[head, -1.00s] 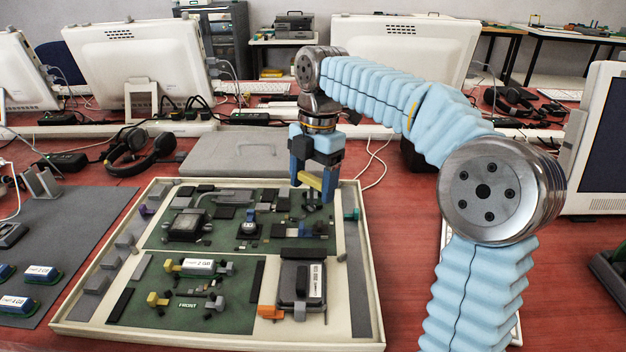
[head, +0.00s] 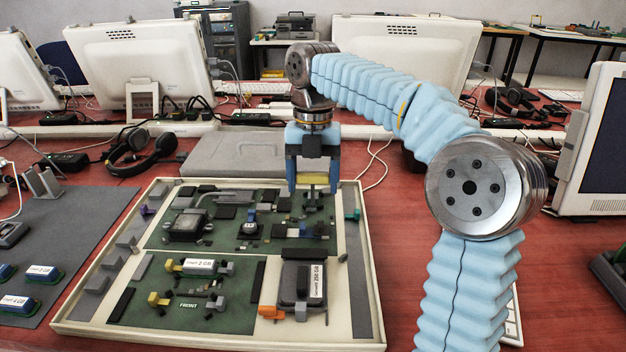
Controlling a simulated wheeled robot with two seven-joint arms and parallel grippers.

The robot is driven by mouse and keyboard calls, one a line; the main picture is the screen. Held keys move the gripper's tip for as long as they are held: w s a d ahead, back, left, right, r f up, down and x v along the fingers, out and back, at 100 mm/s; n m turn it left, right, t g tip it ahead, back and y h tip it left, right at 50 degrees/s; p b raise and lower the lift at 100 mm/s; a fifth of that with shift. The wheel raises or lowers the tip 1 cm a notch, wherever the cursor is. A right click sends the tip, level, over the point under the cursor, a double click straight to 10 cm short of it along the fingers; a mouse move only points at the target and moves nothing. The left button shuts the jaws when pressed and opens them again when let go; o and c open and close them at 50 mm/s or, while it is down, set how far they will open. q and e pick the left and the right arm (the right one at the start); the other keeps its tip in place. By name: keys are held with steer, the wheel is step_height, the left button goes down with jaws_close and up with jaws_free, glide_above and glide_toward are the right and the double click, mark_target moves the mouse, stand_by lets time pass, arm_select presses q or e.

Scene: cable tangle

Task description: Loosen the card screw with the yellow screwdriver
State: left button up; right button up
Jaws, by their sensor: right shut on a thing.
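My right gripper (head: 313,190) points straight down over the back right of the open computer tray (head: 367,270). It is shut on the yellow screwdriver (head: 313,182), whose yellow handle shows between the blue fingers. The screwdriver is upright, with its dark lower part over the green board (head: 275,232). I cannot make out the card screw; it is too small or hidden near the fingers. I cannot tell whether the tip touches anything. My left gripper is not in view.
The tray also holds a drive (head: 296,283) and a front board (head: 237,309). A grey mat (head: 75,222) with small modules lies at left. A closed grey laptop-like slab (head: 240,153) and headphones (head: 140,152) lie behind.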

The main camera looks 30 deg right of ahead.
steer(key=shift+r, duration=3.25)
